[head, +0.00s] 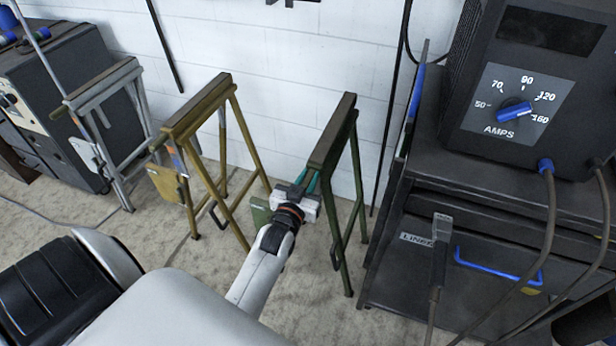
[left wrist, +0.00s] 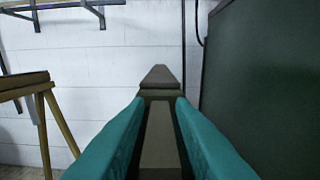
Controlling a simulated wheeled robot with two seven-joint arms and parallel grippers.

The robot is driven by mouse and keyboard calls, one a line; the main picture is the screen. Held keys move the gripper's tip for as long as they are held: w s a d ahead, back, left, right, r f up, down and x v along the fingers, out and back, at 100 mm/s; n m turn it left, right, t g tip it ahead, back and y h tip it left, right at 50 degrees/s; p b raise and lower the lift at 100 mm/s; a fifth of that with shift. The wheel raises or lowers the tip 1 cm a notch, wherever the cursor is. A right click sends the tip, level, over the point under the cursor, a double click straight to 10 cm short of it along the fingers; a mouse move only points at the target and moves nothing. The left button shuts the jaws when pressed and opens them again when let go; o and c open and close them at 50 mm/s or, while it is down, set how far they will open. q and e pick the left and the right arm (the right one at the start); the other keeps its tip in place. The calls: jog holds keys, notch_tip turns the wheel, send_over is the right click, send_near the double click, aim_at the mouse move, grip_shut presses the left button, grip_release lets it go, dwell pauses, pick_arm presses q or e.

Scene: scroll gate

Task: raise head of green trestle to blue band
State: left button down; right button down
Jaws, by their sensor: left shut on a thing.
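The green trestle (head: 333,130) stands in the middle of the head view, its dark top beam running toward the wall. My left gripper (head: 308,180) is at the near end of the trestle, just below the beam. In the left wrist view my teal fingers (left wrist: 160,108) are shut on the green trestle's head (left wrist: 160,76), one finger on each side. A green plate (head: 261,212) shows left of the gripper. I cannot make out a blue band on the green trestle; my gripper covers part of its near side. My right gripper is not in view.
A yellow trestle (head: 200,108) stands close on the left, and a grey trestle (head: 104,88) farther left. A dark welding cart (head: 500,200) with a blue handle stands close on the right. A white block wall (head: 270,60) is behind.

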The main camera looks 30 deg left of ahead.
pick_arm(q)
notch_tip(320, 180, up, 4)
jog(key=shift+w+a+p, duration=0.1)
jog(key=shift+w+p, duration=0.05)
jog(key=shift+p, duration=0.55)
jog(key=c, duration=1.2)
grip_release()
jog(key=shift+f, duration=0.15)
jog(key=shift+c, duration=0.2)
jog(key=shift+f, duration=0.1)
jog(key=shift+f, duration=0.1)
jog(key=shift+s, duration=0.4)
jog(key=v, duration=1.1)
jog(key=shift+s+b, duration=0.2)
jog(key=shift+b, duration=0.25)
